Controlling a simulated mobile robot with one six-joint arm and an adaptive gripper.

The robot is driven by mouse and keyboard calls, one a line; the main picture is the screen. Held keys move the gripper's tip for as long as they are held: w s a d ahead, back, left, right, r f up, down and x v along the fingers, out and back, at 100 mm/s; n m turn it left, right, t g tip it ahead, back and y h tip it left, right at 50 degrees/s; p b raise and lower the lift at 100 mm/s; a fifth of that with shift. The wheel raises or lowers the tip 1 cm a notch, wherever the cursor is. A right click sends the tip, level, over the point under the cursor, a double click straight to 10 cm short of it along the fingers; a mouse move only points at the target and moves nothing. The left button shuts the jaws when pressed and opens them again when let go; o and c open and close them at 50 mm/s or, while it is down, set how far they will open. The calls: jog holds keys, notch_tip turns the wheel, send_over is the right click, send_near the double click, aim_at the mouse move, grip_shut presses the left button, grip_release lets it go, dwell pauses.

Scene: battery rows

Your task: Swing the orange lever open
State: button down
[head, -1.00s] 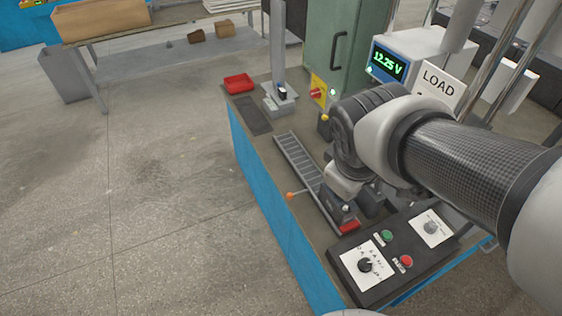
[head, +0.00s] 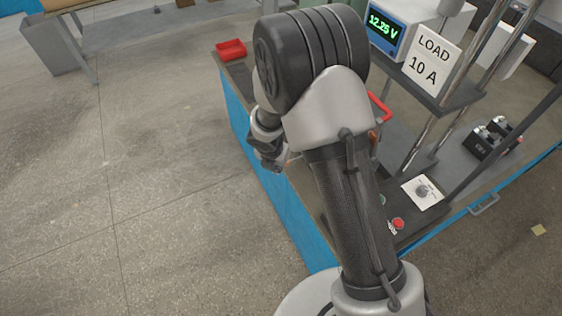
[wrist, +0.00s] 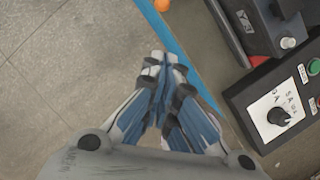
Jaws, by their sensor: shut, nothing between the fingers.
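The orange ball (wrist: 161,5) at the lever's end shows at the top edge of the wrist view, close to the blue table edge. The rest of the lever is out of that view, and in the head view my arm covers most of that area. My gripper (wrist: 163,58) is shut and empty, its fingertips together just left of the blue edge, a little short of the ball in the picture. In the head view my gripper (head: 270,160) hangs beside the table's left edge, partly behind my arm.
A control panel (wrist: 255,105) with a dial (wrist: 278,116) and a green button (wrist: 314,66) lies on the table to the right. A dark device with a silver knob (wrist: 288,43) stands above it. A red tray (head: 230,50) is at the far corner. Open floor (head: 150,200) lies left.

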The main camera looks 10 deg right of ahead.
jog(key=shift+s+a+f+n, duration=0.1)
jog(key=shift+a+f+n, duration=0.2)
jog(key=shift+f+n, duration=0.35)
jog(key=shift+f, duration=0.25)
jog(key=w+d+f+b, duration=0.3)
jog(key=w+f, duration=0.3)
jog(key=f, duration=0.4)
jog(key=shift+w, duration=0.15)
jog(key=shift+a+m, duration=0.2)
jog(key=shift+m, duration=0.05)
